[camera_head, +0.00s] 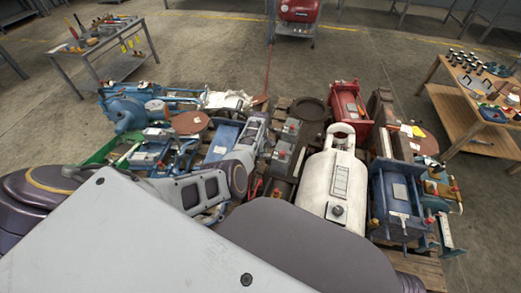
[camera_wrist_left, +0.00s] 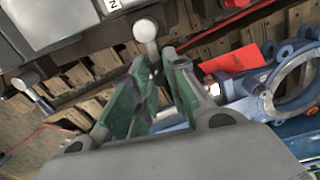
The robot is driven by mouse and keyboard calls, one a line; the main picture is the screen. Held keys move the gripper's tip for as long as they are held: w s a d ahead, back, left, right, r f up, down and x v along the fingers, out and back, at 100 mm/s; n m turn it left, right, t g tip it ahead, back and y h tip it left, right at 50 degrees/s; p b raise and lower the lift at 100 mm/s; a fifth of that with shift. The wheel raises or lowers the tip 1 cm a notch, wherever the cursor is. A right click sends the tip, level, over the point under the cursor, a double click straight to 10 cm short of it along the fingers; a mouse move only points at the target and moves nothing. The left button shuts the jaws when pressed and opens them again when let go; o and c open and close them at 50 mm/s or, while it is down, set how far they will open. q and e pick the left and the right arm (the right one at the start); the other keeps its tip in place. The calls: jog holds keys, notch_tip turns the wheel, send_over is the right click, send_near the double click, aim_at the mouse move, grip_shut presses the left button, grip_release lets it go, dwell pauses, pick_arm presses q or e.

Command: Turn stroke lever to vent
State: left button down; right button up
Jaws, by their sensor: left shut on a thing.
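In the left wrist view, my left gripper (camera_wrist_left: 158,85) has green-padded fingers closed around the stem of a lever. The lever's pale round knob (camera_wrist_left: 147,29) sticks out just beyond the fingertips, and its lower stem is hidden between the pads. A grey machine body (camera_wrist_left: 55,25) stands beside it at the upper left. A second short lever with a metal end (camera_wrist_left: 30,85) shows at the left, apart from the gripper. In the head view my left arm reaches into the middle of the equipment, and its fingertips are hard to make out. I cannot read which position the lever is in.
Pallets carry crowded equipment: a white tank (camera_head: 335,185), a red machine (camera_head: 347,105), a blue machine (camera_head: 399,190) and blue pumps (camera_head: 128,112). A red tag (camera_wrist_left: 232,62) and a blue ring-shaped flange (camera_wrist_left: 294,82) lie near the gripper. Wooden workbench (camera_head: 450,105) stands right; open floor lies behind.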

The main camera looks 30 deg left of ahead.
dwell(0.4)
pick_arm(q)
jog(key=c, duration=1.4)
grip_release()
jog(key=shift+r, duration=0.2)
jog(key=shift+s+d+r, duration=0.1)
jog(key=shift+s+r, duration=0.1)
jog(key=shift+r, duration=2.7)
jog(key=shift+s+r, duration=0.2)
jog(key=shift+r, duration=2.65)
jog(key=shift+s, duration=0.1)
